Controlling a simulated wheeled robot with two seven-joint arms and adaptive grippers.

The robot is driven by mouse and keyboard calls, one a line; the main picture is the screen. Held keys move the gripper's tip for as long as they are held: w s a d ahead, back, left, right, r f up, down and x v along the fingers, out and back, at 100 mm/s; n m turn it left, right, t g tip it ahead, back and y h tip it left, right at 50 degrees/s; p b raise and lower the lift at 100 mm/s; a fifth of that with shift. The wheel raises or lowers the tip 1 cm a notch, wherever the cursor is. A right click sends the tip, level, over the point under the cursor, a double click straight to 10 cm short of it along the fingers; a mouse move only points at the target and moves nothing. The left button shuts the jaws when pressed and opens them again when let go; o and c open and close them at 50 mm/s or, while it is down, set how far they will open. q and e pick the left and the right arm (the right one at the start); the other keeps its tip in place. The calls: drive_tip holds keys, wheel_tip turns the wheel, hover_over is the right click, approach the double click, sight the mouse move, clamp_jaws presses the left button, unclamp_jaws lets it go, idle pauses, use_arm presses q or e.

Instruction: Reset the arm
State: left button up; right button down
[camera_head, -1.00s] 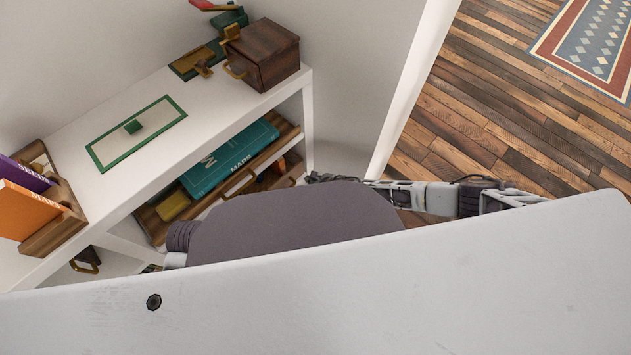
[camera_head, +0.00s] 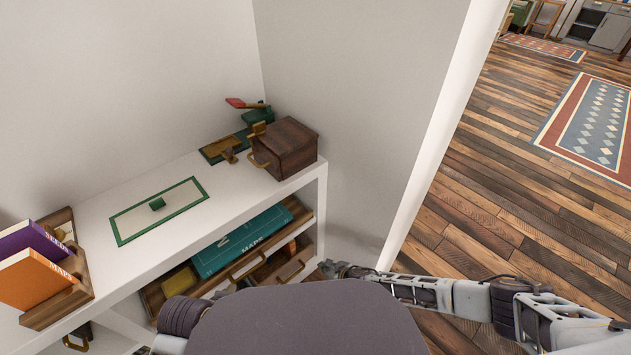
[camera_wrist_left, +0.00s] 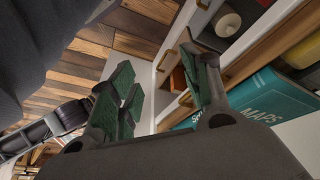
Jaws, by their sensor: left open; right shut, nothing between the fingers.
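My right arm enters from the right in the head view, low down. Its gripper (camera_head: 334,269) is shut and empty, beside the front right corner of the white shelf unit (camera_head: 321,200). My left gripper (camera_wrist_left: 163,92) shows in the left wrist view. Its green-padded fingers are spread wide with nothing between them. Behind them are drawers and a teal book (camera_wrist_left: 265,98) marked MAPS. In the head view the left gripper is hidden.
On the shelf top stand a dark wooden box (camera_head: 287,149), a green-framed panel (camera_head: 180,205), and purple (camera_head: 30,242) and orange (camera_head: 35,278) books in a wooden holder. The teal book also lies in the open drawer (camera_head: 243,240). Open plank floor (camera_head: 500,180) lies right.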

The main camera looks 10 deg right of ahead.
use_arm(q)
drive_tip(key=s+a+f+g+y+p, duration=0.1)
drive_tip(key=s+f+p, duration=0.1)
drive_tip(key=f+p, duration=0.55)
drive_tip(key=s+a+f+p, duration=0.1)
drive_tip(key=a+f+p, duration=0.1)
drive_tip(key=f+p, duration=0.55)
drive_tip(key=s+a+p, duration=0.3)
drive_tip(key=s+p, duration=0.6)
drive_tip(key=s, duration=0.1)
drive_tip(key=s+a+g+y+p, duration=0.1)
drive_tip(key=s+a+p, duration=0.3)
drive_tip(key=s+p, duration=0.6)
drive_tip(key=shift+s+g, duration=0.3)
drive_tip(key=shift+s, duration=0.15)
drive_tip(key=shift+f, duration=0.1)
